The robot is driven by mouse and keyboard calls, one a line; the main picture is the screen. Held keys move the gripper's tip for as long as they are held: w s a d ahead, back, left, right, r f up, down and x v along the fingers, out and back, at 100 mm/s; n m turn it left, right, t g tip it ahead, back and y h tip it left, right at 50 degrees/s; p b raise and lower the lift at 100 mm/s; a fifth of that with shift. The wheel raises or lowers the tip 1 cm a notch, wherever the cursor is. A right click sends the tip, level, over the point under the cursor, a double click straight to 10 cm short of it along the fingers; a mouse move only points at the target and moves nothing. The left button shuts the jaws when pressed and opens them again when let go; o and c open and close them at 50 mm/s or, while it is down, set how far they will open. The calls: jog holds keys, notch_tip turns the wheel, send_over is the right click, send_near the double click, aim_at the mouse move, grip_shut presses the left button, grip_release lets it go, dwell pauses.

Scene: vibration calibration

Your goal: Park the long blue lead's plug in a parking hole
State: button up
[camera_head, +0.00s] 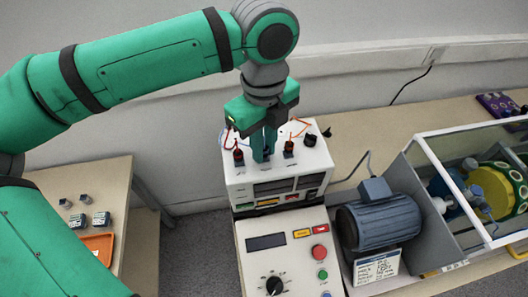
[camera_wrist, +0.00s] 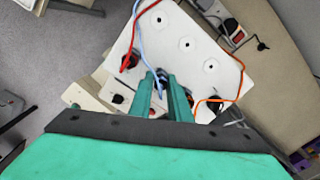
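My gripper (camera_head: 263,157) points down at the top of the white instrument box (camera_head: 243,186), between two dark-red plugs or sockets. In the wrist view its green fingers (camera_wrist: 163,98) are close together around the end of the light blue lead (camera_wrist: 139,28). The plug is mostly hidden between the fingers. Whether its tip sits in a socket or just above one cannot be told. Three ringed holes lie in a row on the box top in the wrist view: one (camera_wrist: 157,19), a second (camera_wrist: 185,44) and a third (camera_wrist: 210,66). They look empty.
A red lead (camera_wrist: 134,35) ends in a plug left of the fingers; an orange lead (camera_wrist: 218,100) runs to the right. A black knob (camera_head: 310,140) is on the box's right. The control panel (camera_head: 262,262), blue motor (camera_head: 378,222) and glazed enclosure (camera_head: 425,153) stand nearby.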

grip_shut()
jog(key=shift+n, duration=2.1)
jog(key=shift+a+n, duration=0.1)
jog(key=shift+n, duration=1.9)
jog(key=n, duration=0.2)
jog(key=shift+n, duration=1)
